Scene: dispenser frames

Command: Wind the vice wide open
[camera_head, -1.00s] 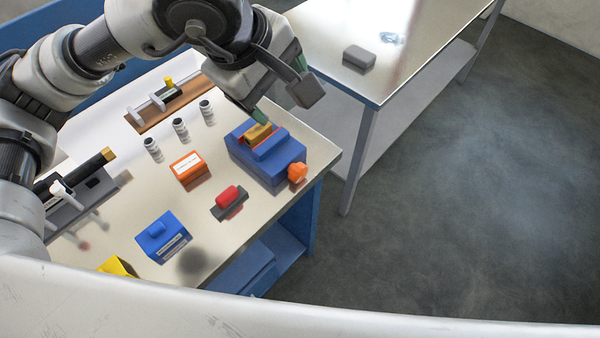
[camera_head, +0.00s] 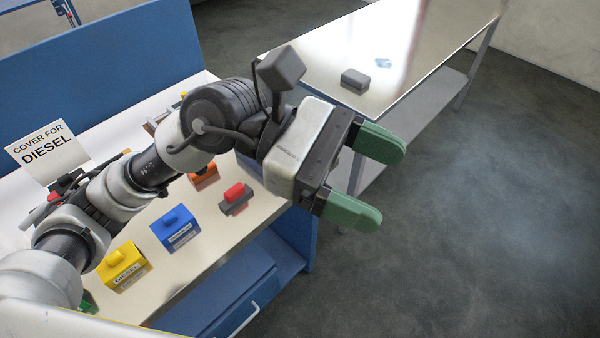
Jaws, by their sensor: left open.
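My left gripper (camera_head: 381,182) is open, with its two green fingers spread apart and nothing between them. It reaches past the right edge of the workbench (camera_head: 275,212), over the gap and the floor. The blue vice with its orange handle is hidden now behind my left wrist and gripper. I cannot tell how wide its jaws stand. My right gripper is not in view.
On the bench stand a red-topped block (camera_head: 236,198), an orange box (camera_head: 204,178), a blue box (camera_head: 175,229) and a yellow box (camera_head: 123,266). A "Cover for Diesel" sign (camera_head: 47,151) stands at left. A second table (camera_head: 420,50) holds a grey block (camera_head: 355,80).

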